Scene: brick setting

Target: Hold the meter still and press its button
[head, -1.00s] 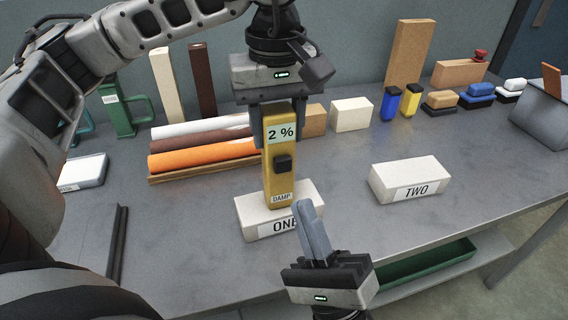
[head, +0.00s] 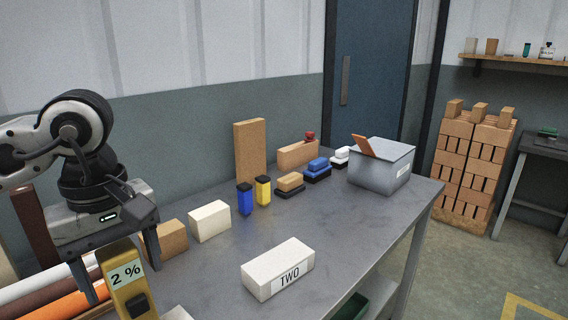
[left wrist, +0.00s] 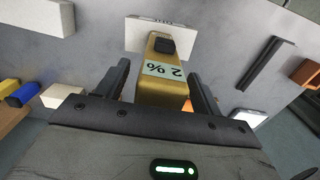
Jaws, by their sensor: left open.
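The yellow meter (head: 123,296) stands at the lower left of the head view, its screen reading 2 %. Its dark button (head: 136,305) shows below the screen. My left gripper (head: 122,281) is open above and around the meter's top, one finger on each side. In the left wrist view, the meter (left wrist: 160,98) stands between the spread fingers with gaps beside it, and the button (left wrist: 165,45) shows too. My right gripper is out of view.
White block TWO (head: 277,268) lies on the grey table to the right. Behind are a cream block (head: 210,221), a blue bottle (head: 244,199), a yellow bottle (head: 263,190) and a grey bin (head: 382,172). Rolls (head: 50,292) lie at the left. Bare table surrounds block TWO.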

